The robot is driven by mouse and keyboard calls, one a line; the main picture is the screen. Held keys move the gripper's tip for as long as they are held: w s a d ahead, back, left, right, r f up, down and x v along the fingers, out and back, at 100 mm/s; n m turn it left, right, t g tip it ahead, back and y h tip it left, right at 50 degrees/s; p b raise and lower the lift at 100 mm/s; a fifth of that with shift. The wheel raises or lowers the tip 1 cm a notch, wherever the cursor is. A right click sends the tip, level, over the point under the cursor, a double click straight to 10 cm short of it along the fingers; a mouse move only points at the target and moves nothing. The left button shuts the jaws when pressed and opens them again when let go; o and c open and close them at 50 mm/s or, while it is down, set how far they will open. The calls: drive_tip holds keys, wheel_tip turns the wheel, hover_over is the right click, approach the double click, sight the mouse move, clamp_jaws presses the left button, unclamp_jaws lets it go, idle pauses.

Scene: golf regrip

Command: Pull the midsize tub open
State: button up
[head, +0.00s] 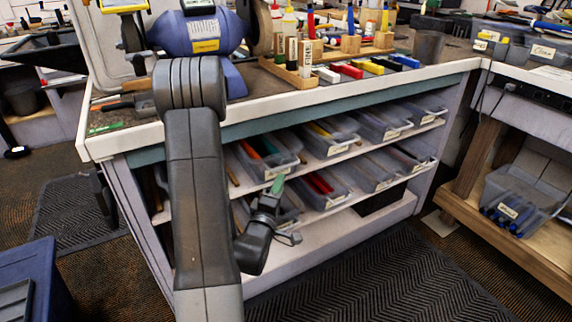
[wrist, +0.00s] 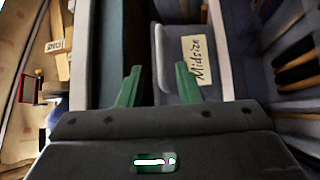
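The midsize tub is a translucent grey bin with a handwritten "Midsize" label (wrist: 197,58) on its front, close ahead in the wrist view. In the head view it appears to be the upper-shelf left tub (head: 284,163), holding orange and green pieces. My gripper (wrist: 158,86) is open, its two green fingers apart at the tub's front. The fingers look to be on either side of the front lip; contact cannot be told. In the head view my gripper (head: 276,187) is in front of the tub, and my arm hides part of the shelf.
Several other tubs stand on the shelves, one to the right (head: 330,138). The white workbench edge (head: 380,80) overhangs them, with tools and a grinder (head: 200,35) on top. A dark floor mat (head: 380,285) lies clear in front. A blue bin (head: 40,270) stands at left.

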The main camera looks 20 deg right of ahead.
sight(287, 165)
drive_tip(key=x, duration=0.8)
drive_tip(key=shift+w+d, duration=0.25)
drive_tip(key=shift+w, duration=0.05)
clamp_jaws()
